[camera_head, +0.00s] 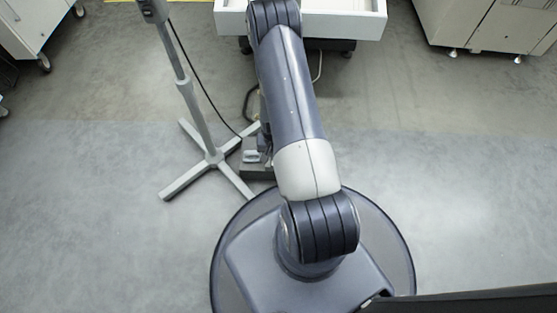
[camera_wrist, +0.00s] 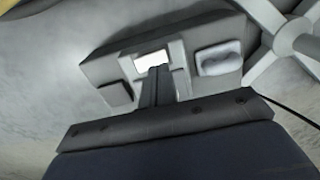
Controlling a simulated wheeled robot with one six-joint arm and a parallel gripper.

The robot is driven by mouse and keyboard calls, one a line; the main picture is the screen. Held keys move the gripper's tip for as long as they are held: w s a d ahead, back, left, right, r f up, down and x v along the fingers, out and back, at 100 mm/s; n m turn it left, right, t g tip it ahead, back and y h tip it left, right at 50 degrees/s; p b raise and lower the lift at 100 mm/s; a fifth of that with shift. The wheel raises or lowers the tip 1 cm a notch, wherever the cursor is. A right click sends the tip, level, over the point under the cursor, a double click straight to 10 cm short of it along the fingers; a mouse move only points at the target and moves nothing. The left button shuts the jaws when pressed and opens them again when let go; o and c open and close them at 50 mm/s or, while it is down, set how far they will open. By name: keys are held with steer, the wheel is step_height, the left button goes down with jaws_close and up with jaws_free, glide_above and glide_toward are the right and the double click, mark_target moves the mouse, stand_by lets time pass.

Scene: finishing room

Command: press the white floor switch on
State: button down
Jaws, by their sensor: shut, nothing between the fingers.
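A grey floor switch box (camera_wrist: 105,70) fills the upper middle of the wrist view. It bears a bright white rectangle (camera_wrist: 153,59) in the middle, a light grey-white pedal (camera_wrist: 220,58) on the right and a dark pad (camera_wrist: 116,95) on the left. My gripper (camera_wrist: 156,70) is shut and empty, its tips just below the bright white rectangle in the picture. I cannot tell whether they touch it. In the head view the box (camera_head: 257,173) sits on the floor, partly hidden by my arm, which also hides my gripper. Whether the switch is pressed is unclear.
A grey stand with crossed feet (camera_head: 213,158) stands left of the box, close beside it; its cable (camera_head: 206,98) runs to the floor. A white bench (camera_head: 335,22) is behind. White cabinets stand at back left (camera_head: 30,28) and right (camera_head: 480,25). Floor at right is clear.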

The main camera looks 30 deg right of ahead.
step_height(320, 180, up, 4)
steer(key=shift+r+p, duration=0.1)
steer(key=shift+p, duration=1)
step_height(320, 180, down, 7)
steer(key=b, duration=0.4)
